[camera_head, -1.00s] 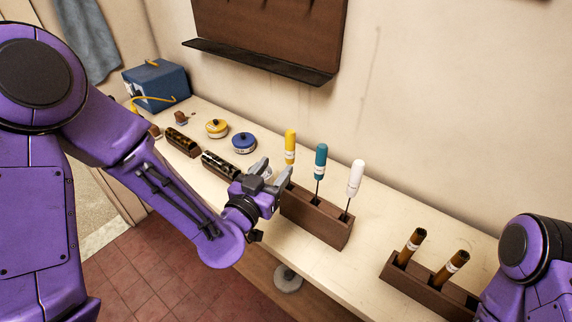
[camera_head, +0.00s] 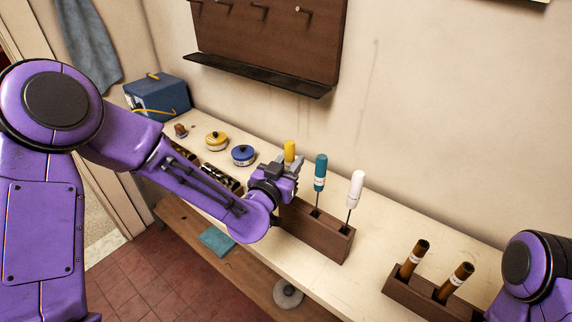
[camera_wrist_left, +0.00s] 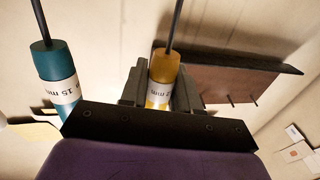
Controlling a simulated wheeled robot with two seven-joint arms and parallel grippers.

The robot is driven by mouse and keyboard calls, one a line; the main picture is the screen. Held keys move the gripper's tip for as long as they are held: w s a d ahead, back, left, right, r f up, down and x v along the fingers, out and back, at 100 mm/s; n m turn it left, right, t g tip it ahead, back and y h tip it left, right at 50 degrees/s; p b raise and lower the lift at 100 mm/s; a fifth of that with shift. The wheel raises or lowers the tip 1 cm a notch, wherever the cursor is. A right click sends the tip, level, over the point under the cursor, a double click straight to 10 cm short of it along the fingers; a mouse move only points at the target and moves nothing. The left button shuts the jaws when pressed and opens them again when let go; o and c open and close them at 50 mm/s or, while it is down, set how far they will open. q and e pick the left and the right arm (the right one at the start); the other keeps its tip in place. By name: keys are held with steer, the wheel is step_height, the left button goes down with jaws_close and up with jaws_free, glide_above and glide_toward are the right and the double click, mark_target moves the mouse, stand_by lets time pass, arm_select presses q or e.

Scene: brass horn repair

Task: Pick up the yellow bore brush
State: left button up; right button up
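The yellow bore brush (camera_head: 290,150) stands upright at the left end of a dark wooden rack (camera_head: 318,236); in the head view only its handle top shows above my gripper. My left gripper (camera_head: 284,166) is at that handle. In the left wrist view, the yellow handle (camera_wrist_left: 162,75) with its white label lies between the two fingers (camera_wrist_left: 160,88), very close to both. I cannot tell whether they press on it. The brush's lower end is hidden. My right gripper is out of view.
A teal brush (camera_head: 320,172) stands just right of my left gripper, and a white one (camera_head: 356,188) beyond it. A second rack (camera_head: 411,296) holds two brown-handled tools. Yellow (camera_head: 216,141) and blue (camera_head: 243,155) tins sit left. A pegboard (camera_head: 270,40) hangs behind.

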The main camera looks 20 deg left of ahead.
arm_select(q)
jaws_close()
steer(key=shift+r, duration=0.3)
step_height(320, 180, up, 14)
steer(key=shift+r, duration=0.1)
step_height(320, 180, up, 3)
steer(key=shift+r+p, duration=0.1)
steer(key=shift+p, duration=0.4)
